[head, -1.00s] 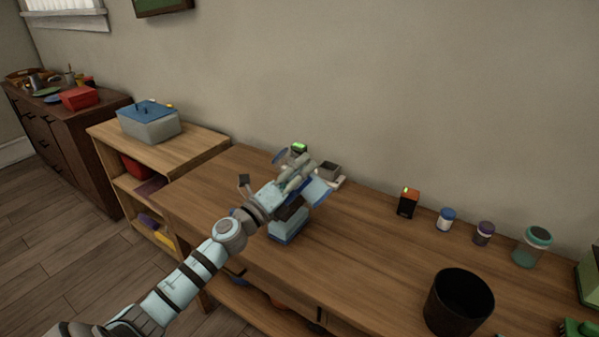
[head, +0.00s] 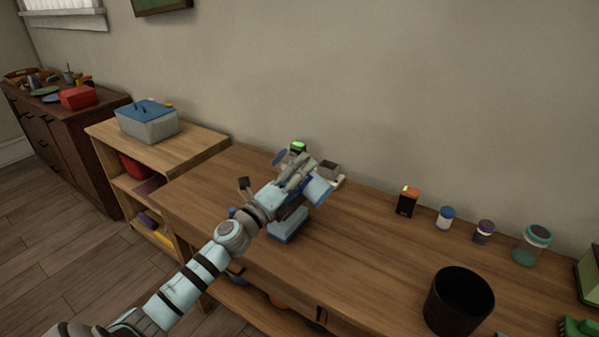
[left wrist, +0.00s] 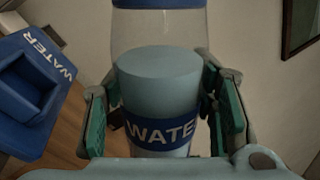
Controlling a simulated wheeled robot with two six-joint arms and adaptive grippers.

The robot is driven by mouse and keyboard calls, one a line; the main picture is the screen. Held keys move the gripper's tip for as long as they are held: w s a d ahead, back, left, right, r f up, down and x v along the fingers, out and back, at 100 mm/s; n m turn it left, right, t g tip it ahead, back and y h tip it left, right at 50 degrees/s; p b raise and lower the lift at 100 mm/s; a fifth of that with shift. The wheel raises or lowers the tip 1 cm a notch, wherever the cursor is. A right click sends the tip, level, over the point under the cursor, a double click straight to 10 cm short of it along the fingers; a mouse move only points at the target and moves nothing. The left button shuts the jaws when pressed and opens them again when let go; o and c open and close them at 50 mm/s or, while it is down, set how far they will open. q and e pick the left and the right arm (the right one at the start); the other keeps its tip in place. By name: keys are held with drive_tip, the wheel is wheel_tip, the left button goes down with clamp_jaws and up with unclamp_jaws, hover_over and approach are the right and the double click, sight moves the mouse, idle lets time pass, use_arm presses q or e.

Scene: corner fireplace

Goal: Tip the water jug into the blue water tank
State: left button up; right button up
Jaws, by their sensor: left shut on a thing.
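The water jug (left wrist: 158,75) is clear with light blue water, a blue top band and a blue label reading "WATE". It fills the middle of the left wrist view. My left gripper (left wrist: 165,115) is shut on it, with green pads on both sides. In the head view my left gripper (head: 298,180) is above the wooden table and mostly hides the jug. The blue water tank (left wrist: 30,95), with a WATER label and a dark square opening, is left of the jug in the left wrist view. Its lower part (head: 287,225) shows under the gripper. My right gripper is not seen.
A device with a green light (head: 298,147) and a grey box (head: 329,169) stand behind the gripper. An orange-black box (head: 407,203), several jars (head: 446,218) and a black bin (head: 459,303) are to the right. The table (head: 365,250) between is clear. A low shelf (head: 190,145) adjoins it left.

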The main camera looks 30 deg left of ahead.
sight(283, 149)
use_arm(q)
drive_tip(key=shift+d+f+n+y+b, duration=0.15)
drive_tip(key=shift+n+y+b, duration=0.15)
drive_tip(key=shift+n, duration=0.45)
drive_tip(key=shift+d+f+n+y+b, duration=0.15)
drive_tip(key=shift+n+y+b, duration=0.15)
drive_tip(key=shift+n, duration=0.45)
idle(1.4)
drive_tip(key=shift+f+n+t+y+b, duration=0.15)
drive_tip(key=shift+f+n+y+b, duration=0.2)
drive_tip(key=shift+n, duration=0.65)
drive_tip(key=shift+f+n+t+y+b, duration=0.15)
drive_tip(key=shift+n+y+b, duration=0.3)
drive_tip(key=shift+n, duration=0.55)
idle(1.7)
drive_tip(key=shift+r, duration=0.1)
